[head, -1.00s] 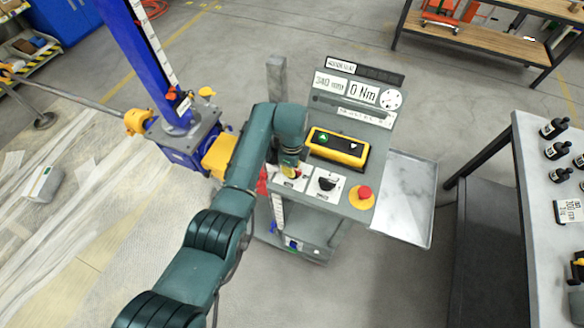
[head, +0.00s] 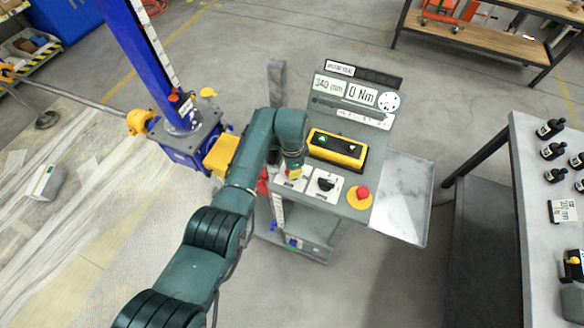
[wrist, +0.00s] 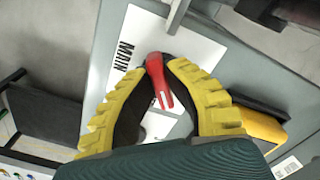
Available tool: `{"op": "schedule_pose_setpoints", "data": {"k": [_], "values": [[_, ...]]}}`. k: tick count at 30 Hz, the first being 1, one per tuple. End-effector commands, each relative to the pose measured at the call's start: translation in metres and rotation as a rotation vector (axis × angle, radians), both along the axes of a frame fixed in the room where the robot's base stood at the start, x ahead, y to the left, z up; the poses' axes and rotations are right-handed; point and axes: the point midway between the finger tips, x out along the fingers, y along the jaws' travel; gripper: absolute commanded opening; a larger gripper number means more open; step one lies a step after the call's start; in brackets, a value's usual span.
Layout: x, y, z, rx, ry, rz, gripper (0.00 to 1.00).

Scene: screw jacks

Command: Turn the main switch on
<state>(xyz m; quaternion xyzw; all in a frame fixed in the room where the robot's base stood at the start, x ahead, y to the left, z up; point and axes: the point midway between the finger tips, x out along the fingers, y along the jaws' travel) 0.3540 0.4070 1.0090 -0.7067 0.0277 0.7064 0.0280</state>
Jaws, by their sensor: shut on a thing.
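The main switch has a red handle (wrist: 157,78) on a white plate marked MAIN (wrist: 125,50), seen in the wrist view. My gripper (wrist: 160,68) has its yellow padded fingers on both sides of the red handle and is shut on it. The handle points down toward the palm with a slight tilt, its white line facing me. In the head view my gripper (head: 291,174) is over the left end of the grey console (head: 345,128), and it hides most of the switch.
Right of my gripper are a black knob (head: 326,184), a red emergency button (head: 362,193) and a yellow-black control box (head: 337,148). Displays read 340 mm and 0 Nm. A blue screw jack column (head: 150,60) stands left. A side shelf (head: 405,200) is clear.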

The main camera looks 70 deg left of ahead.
Motion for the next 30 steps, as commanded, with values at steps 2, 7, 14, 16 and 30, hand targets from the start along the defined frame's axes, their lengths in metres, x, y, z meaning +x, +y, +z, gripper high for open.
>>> {"op": "schedule_pose_setpoints", "data": {"k": [2,7,14,16,30], "values": [[-0.001,-0.0016,-0.0018,-0.003,0.003,0.072,0.0],[-0.0009,-0.0021,-0.0019,-0.002,0.003,0.233,0.0],[-0.0008,-0.0032,-0.0025,-0.002,0.004,0.451,0.0],[-0.0007,-0.0035,-0.0025,-0.002,0.004,0.516,0.0],[0.0002,-0.0044,-0.0028,-0.001,0.004,0.844,0.0]]}}
